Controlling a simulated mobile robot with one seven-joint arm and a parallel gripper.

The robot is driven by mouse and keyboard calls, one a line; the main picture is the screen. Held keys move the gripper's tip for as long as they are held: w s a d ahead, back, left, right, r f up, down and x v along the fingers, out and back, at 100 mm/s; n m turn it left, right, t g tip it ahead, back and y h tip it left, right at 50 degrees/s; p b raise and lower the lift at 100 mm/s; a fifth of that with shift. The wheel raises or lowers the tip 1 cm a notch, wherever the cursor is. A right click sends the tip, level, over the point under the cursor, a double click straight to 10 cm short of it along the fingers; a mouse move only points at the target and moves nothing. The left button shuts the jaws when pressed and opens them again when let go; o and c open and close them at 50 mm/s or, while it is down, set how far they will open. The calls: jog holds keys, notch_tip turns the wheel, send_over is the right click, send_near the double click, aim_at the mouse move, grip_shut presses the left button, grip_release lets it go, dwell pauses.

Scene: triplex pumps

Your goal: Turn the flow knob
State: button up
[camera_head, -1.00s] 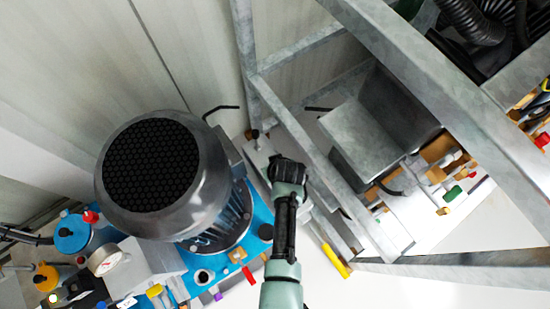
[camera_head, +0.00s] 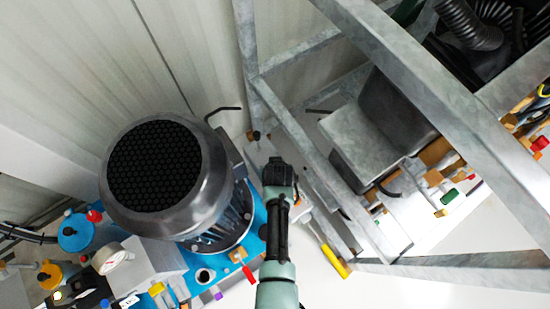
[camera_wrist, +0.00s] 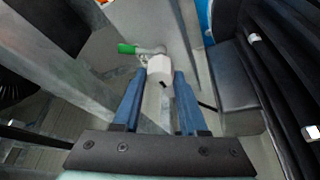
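A small white block-like part (camera_wrist: 159,68) with a dark slot sits at the fingertips in the wrist view. It may be the flow knob, but I cannot tell for certain. My gripper (camera_wrist: 161,82) has its two blue fingers apart, one on each side of this part's near end. I cannot tell whether they touch it. A metal fitting with a green handle (camera_wrist: 127,48) is just behind and left of the white part. In the head view my gripper (camera_head: 279,172) points down between the big motor and the metal frame, and its fingertips are hidden.
The large grey motor (camera_head: 205,182) on its blue base is left of my arm. A galvanized metal frame (camera_head: 300,150) stands close on the right. A yellow handle (camera_head: 335,262) lies low beside the frame. In the wrist view, a dark ribbed body (camera_wrist: 285,70) fills the right side.

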jog(key=o, duration=0.4)
jog(key=shift+o, duration=0.2)
jog(key=p+v, duration=0.4)
jog(key=v, duration=0.9)
jog(key=shift+p, duration=0.35)
